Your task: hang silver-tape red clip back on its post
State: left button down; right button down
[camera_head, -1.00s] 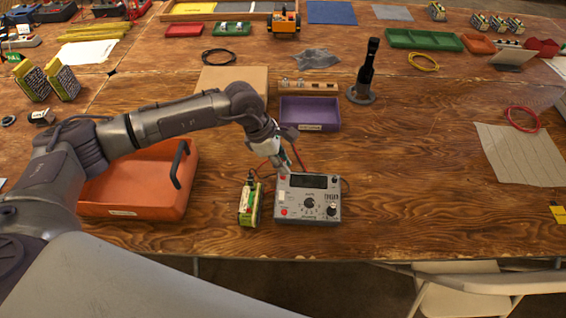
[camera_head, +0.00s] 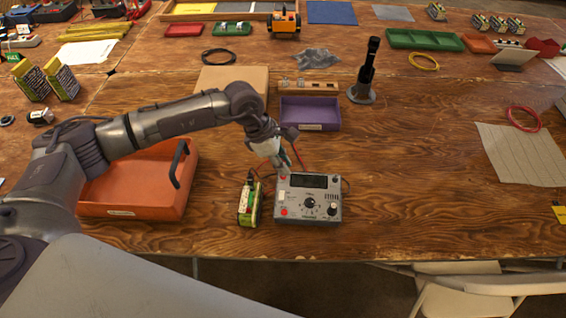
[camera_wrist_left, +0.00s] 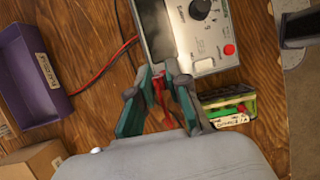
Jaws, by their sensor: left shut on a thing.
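My left gripper (camera_head: 283,168) reaches down to the upper left corner of the grey charger (camera_head: 308,215). In the left wrist view the gripper (camera_wrist_left: 163,78) is shut on a red clip (camera_wrist_left: 159,90), held between its teal-padded fingers right at the charger's edge. The fingers hide much of the clip and its post. I cannot make out silver tape, or tell whether the clip is seated on the post. Red and black leads (camera_wrist_left: 103,66) run off beside the charger. A green and yellow battery pack (camera_head: 250,205) stands left of the charger. My right gripper is out of view.
A purple tray (camera_head: 310,127) lies behind the charger, with a dark upright stand (camera_head: 362,95) to its right. An orange bin (camera_head: 120,211) sits left under my arm. The table to the right of the charger is largely clear. The front table edge is close.

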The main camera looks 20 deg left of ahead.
pick_arm(q)
jog(key=shift+b, duration=0.3)
dwell(0.5)
dwell(0.3)
jog(key=c, duration=1.1)
grip_release()
jog(key=shift+o, duration=0.2)
jog(key=shift+o, duration=1.1)
jog(key=shift+r+p, duration=0.5)
jog(key=shift+r, duration=0.25)
jog(key=shift+r+p, duration=1.45)
jog(key=shift+r, duration=1.5)
